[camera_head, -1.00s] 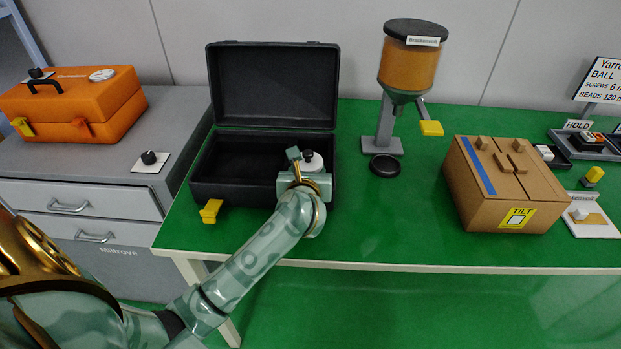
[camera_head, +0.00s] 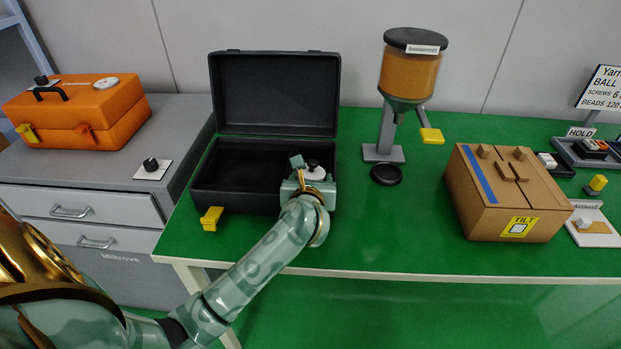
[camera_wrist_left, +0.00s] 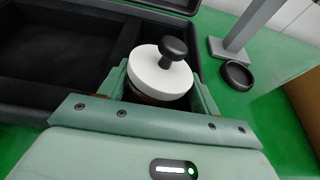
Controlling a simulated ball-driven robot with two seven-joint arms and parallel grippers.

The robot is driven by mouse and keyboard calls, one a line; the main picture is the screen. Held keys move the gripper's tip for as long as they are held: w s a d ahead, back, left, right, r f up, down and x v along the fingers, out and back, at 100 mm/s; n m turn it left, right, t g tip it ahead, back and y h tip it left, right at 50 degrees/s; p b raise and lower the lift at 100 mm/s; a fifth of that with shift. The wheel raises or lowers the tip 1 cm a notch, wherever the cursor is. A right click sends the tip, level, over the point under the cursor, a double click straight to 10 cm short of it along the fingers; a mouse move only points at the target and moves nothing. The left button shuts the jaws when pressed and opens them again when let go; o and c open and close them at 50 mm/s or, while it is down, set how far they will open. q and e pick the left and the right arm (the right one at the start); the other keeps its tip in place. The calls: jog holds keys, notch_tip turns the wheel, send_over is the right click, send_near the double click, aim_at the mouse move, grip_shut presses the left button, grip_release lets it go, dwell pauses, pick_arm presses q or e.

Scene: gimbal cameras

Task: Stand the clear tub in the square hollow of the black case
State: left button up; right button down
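The black case (camera_head: 203,190) stands open on the green table with its lid up at the back. A tub with a white lid and black knob (camera_wrist_left: 162,76) sits between the fingers of my left gripper (camera_wrist_left: 160,92). Its body looks brownish in the left wrist view and is mostly hidden. In the head view its lid (camera_head: 315,173) shows at the case's right end. My left gripper is shut on the tub. The case's inside has dark dividing walls; the hollow's floor below the tub is hidden, so I cannot tell whether the tub touches it. My right gripper is not in view.
A yellow latch (camera_head: 211,218) hangs at the case's front left. A dispenser (camera_head: 408,75) with a round black dish (camera_head: 386,174) stands right of the case. A cardboard box (camera_head: 505,195) is further right. An orange toolbox (camera_head: 78,112) sits on the grey cabinet.

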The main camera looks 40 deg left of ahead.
pick_arm(q)
jog(key=shift+g, duration=0.3)
jog(key=p+v, duration=0.1)
jog(key=v, duration=0.2)
jog(key=f+p+v, duration=0.1)
jog(key=v, duration=0.3)
jog(key=p+v, duration=0.1)
jog(key=v, duration=0.3)
jog(key=shift+s+d+f, duration=0.15)
jog(key=shift+s+f, duration=0.15)
jog(key=shift+f, duration=0.05)
jog(key=shift+s+d+r, duration=0.15)
jog(key=shift+s+r, duration=0.05)
jog(key=shift+s, duration=0.1)
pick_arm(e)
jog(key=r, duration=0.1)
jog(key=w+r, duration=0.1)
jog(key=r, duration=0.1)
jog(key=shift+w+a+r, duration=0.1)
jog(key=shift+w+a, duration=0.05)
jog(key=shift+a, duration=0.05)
pick_arm(q)
jog(key=shift+r, duration=0.1)
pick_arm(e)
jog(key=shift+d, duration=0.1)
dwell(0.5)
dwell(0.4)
